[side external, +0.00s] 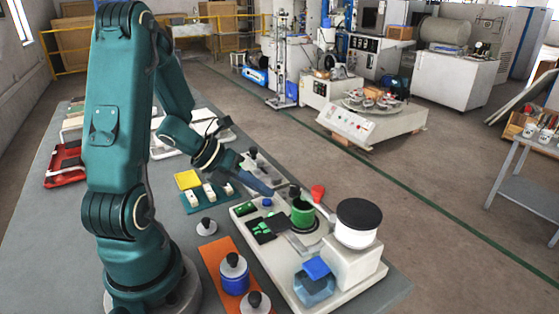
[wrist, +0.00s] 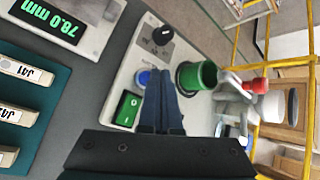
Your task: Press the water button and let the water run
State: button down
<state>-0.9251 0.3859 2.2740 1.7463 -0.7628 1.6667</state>
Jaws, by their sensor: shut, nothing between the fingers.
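A round blue button (side external: 267,202) sits on the white machine base (side external: 320,300), next to a small green display (side external: 245,209). In the wrist view the blue button (wrist: 143,78) lies just left of my fingertips, with the green display (wrist: 127,108) below it. My gripper (side external: 271,193) is shut and empty, its fingers pointing down beside the button; I cannot tell if they touch it. A green cup (side external: 302,213) stands on the base, and the cup (wrist: 195,76) is right of my fingers in the wrist view. I see no running water.
A red knob (side external: 317,192) rises behind the cup. A white drum with a black top (side external: 359,215) stands to the right. A teal tray of labelled pieces (side external: 207,200) and a yellow block (side external: 188,179) lie left. Black-knobbed weights (side external: 207,227) stand on the table.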

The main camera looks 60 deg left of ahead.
jog(key=shift+f, duration=0.6)
dwell(0.7)
jog(key=shift+r, duration=0.9)
jog(key=shift+r, duration=2.5)
